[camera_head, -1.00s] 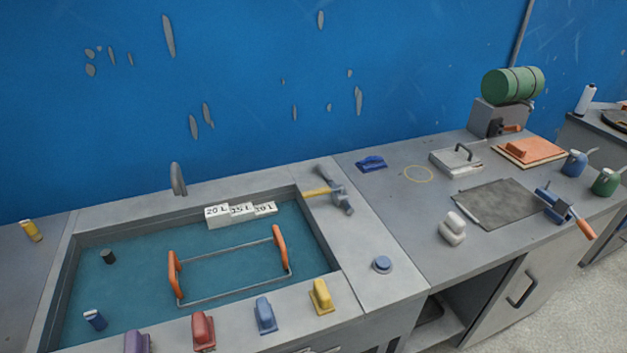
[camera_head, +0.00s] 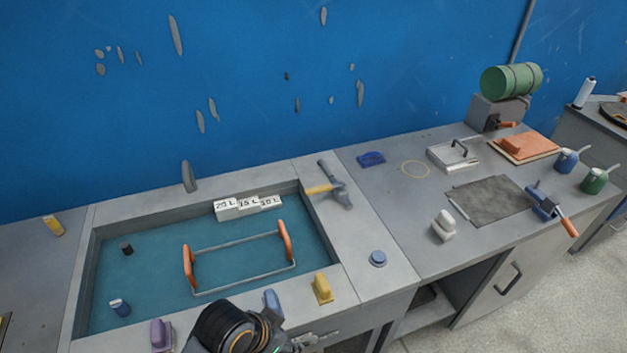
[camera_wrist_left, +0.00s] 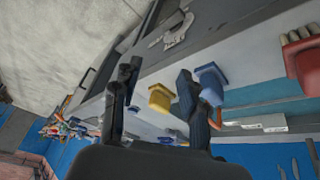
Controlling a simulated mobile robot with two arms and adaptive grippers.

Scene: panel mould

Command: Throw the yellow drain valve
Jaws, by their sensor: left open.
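The yellow drain valve (camera_head: 323,289) stands on the front rim of the sink, at the right end of a row of coloured valves. It also shows in the left wrist view (camera_wrist_left: 160,98), in the gap seen between the fingers. My left gripper (camera_wrist_left: 155,100) is open and empty, with both dark fingers apart. In the head view my left gripper (camera_head: 250,330) is at the front rim, left of the yellow valve and apart from it. The blue valve (camera_head: 272,299) is partly covered by it. My right gripper is not in view.
The purple valve (camera_head: 161,335) stands left on the rim; the red valve (camera_wrist_left: 304,60) shows in the wrist view. The sink (camera_head: 145,290) holds blue-green water and an orange-handled frame (camera_head: 188,267). A hammer (camera_head: 335,185) and blue button (camera_head: 378,258) lie right.

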